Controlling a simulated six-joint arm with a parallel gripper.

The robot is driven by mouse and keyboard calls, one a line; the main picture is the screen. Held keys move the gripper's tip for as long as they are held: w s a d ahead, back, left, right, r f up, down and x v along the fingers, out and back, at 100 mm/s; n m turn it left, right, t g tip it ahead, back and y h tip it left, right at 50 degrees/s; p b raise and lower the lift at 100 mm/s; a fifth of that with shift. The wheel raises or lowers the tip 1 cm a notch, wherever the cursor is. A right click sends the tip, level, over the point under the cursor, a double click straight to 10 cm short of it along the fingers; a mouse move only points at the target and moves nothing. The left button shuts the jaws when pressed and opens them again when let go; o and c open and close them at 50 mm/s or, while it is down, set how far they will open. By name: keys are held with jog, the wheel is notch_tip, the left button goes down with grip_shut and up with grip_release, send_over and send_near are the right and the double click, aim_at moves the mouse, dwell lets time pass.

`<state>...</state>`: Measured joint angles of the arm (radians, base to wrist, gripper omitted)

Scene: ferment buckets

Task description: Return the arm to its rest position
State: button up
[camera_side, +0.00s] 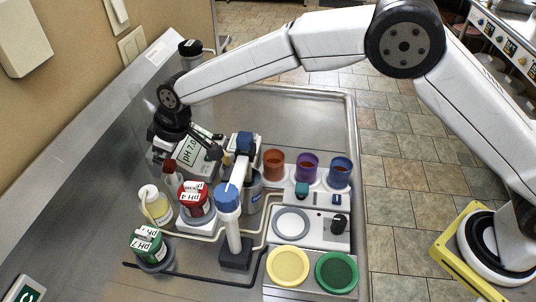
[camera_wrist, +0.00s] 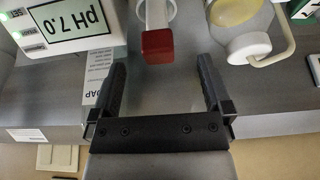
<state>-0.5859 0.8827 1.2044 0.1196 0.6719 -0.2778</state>
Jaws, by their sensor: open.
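My gripper (camera_side: 212,150) is at the upper left of the side view, at the back of the steel worktop near the wall. It hangs close to the pH meter (camera_side: 188,151), which reads pH 7.0. In the wrist view my gripper (camera_wrist: 160,82) has its two black fingers wide apart with nothing held between them. A red-ended piece on a white arm (camera_wrist: 158,46) lies just beyond the fingertips; whether they touch cannot be told. My arm stretches across the top of the side view from the right.
A blue-capped probe stand (camera_side: 229,200) is central. Orange (camera_side: 274,164), purple (camera_side: 306,166) and blue (camera_side: 340,171) buckets stand right. The air above them is clear.

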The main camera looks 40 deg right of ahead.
jog(key=shift+r, duration=1.9)
jog(key=shift+w+d+r, duration=0.15)
jog(key=shift+d+r, duration=0.1)
jog(key=shift+d, duration=0.2)
jog(key=s+d+m+h, duration=0.1)
jog(key=s+d+m, duration=0.15)
jog(key=d, duration=0.85)
jog(key=s+d+m+h, duration=0.1)
jog(key=s+d+m, duration=0.15)
jog(key=d, duration=0.75)
jog(key=s+d+f+m, duration=0.2)
jog(key=s+d, duration=0.5)
jog(key=s, duration=0.3)
jog(key=s+d+f+m+h, duration=0.1)
jog(key=s+d+f+m, duration=0.1)
jog(key=s+d, duration=0.5)
jog(key=s, duration=0.3)
jog(key=shift+d+g, duration=0.3)
jog(key=shift+d, duration=0.05)
